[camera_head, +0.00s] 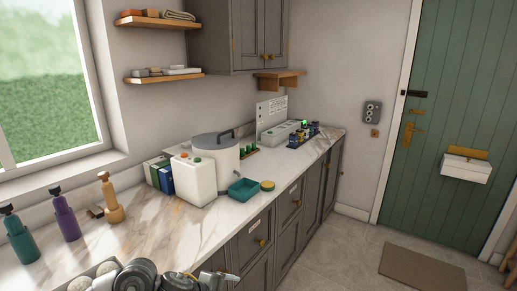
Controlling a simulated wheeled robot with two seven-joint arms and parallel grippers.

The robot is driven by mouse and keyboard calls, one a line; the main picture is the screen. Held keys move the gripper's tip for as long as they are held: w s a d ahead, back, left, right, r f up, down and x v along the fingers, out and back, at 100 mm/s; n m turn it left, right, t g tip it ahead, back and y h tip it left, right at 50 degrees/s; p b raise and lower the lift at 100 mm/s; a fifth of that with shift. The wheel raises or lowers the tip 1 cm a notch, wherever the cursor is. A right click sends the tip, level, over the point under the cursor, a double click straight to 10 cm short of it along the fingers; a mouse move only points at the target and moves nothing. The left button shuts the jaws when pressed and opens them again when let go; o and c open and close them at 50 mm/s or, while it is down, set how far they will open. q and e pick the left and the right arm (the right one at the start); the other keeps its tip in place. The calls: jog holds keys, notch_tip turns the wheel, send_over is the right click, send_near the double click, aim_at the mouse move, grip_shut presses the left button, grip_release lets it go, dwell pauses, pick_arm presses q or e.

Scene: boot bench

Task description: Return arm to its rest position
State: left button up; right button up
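Dark grey, rounded metal parts cross the bottom edge of the head view, left of centre, in front of the worktop (180,232). They look like links of one of my arms, but I cannot tell which arm. The lower part of these links is cut off by the picture edge.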

pick_arm(q)
jog(key=s+d+n+t+h, duration=0.1)
jog(key=s+d+n+t, duration=0.15)
jog(key=s+d, duration=0.2)
jog(key=s+a+f+n+g+y, duration=0.2)
jog(key=s+a+f+n+y, duration=0.25)
jog(key=s+a+n, duration=0.7)
jog(key=s+a+f+n+g+y, duration=0.3)
jog(key=s+a+f+n, duration=0.25)
jog(key=s+a, duration=0.6)
jog(key=s+d+f+g, duration=0.1)
jog(key=s+f, duration=0.1)
jog(key=f, duration=1.1)
jog(key=s+d+f, duration=0.1)
jog(key=d+f, duration=0.1)
jog(key=f, duration=1.1)
jog(key=s+a+f+g, duration=0.1)
jog(key=s+a+f, duration=0.2)
jog(key=s+f, duration=1.3)
jog(key=shift+s+a+f+b, duration=0.2)
jog(key=shift+s+f+b, duration=0.05)
jog(key=shift+s+b, duration=0.25)
